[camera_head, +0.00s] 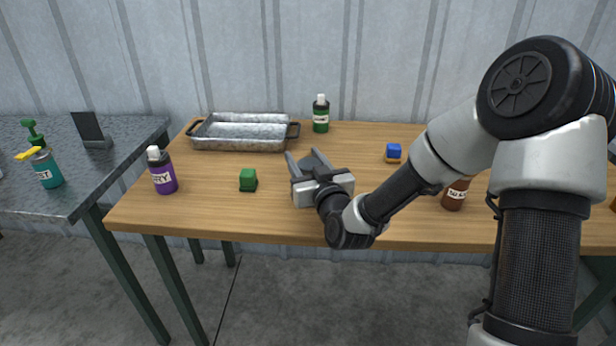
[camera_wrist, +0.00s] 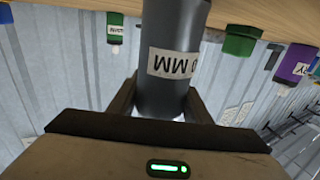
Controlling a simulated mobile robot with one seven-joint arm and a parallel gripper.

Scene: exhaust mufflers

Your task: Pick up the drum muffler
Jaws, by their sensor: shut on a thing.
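The drum muffler (camera_wrist: 174,30) is a dark grey cylinder with a white label reading "MM" upside down in the wrist view. It stands between the two fingers of my gripper (camera_wrist: 164,98), which is shut on it. In the head view my gripper (camera_head: 303,155) is over the middle of the wooden table, pointing away from me toward the back. There the muffler is hard to tell apart from the grey fingers. I cannot tell whether it touches the table.
On the wooden table (camera_head: 290,225) are a metal tray (camera_head: 240,142), green bottle (camera_head: 321,115), purple bottle (camera_head: 161,170), green cube (camera_head: 248,180), blue block (camera_head: 393,151) and brown bottle (camera_head: 454,195). A grey counter (camera_head: 100,190) stands at left. Bare wood lies between cube and tray.

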